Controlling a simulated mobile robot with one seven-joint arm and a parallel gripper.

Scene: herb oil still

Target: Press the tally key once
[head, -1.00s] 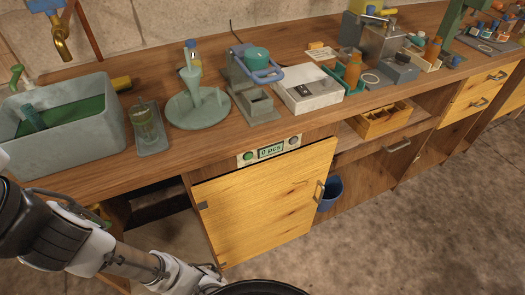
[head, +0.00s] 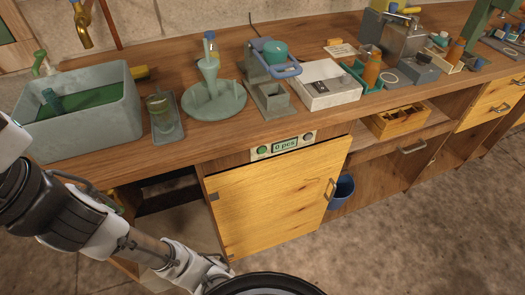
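The tally panel (head: 284,146) is a pale strip on the front edge of the bench, above a yellow cabinet door. Its display (head: 285,146) reads "0 pcs". A green round key (head: 262,152) sits left of the display and a grey round key (head: 307,138) sits right of it. Which of the two is the tally key I cannot tell. My arm shows at the lower left, below the bench top and well away from the panel. My gripper's fingers are not visible.
The yellow cabinet door (head: 272,200) hangs below the panel, with a blue bin (head: 342,191) beside it. A stone sink (head: 82,122), a green stand (head: 213,100) and a white box (head: 325,86) stand on the bench. The floor (head: 410,230) at right is clear.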

